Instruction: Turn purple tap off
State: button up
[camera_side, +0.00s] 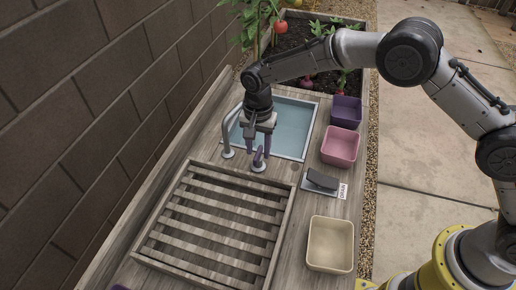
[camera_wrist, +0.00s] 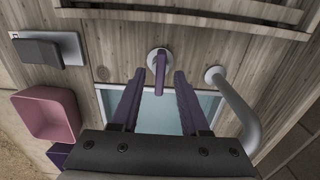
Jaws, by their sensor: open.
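The purple tap lever (camera_side: 258,157) stands on a round metal base at the near edge of the sink. In the wrist view the purple lever (camera_wrist: 160,78) points from its base toward the sink. My gripper (camera_side: 257,150) is just above the lever, pointing down. In the wrist view my gripper (camera_wrist: 160,76) is open, with one dark purple finger on each side of the lever and a gap on both sides. The fingertips appear level with the lever, but their exact height is hard to tell. Whether water runs does not show.
A curved metal spout (camera_side: 231,130) rises left of the lever, close to my gripper. The blue sink (camera_side: 297,118) lies behind. A slatted wooden rack (camera_side: 150,240) is in front. A dark switch on a plate (camera_side: 321,181), and pink (camera_side: 340,148), purple (camera_side: 346,112) and cream (camera_side: 330,245) bins stand right.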

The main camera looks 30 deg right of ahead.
aim_at(258, 152)
notch_tip(258, 152, up, 13)
dwell(0.3)
jog(key=shift+r, duration=0.1)
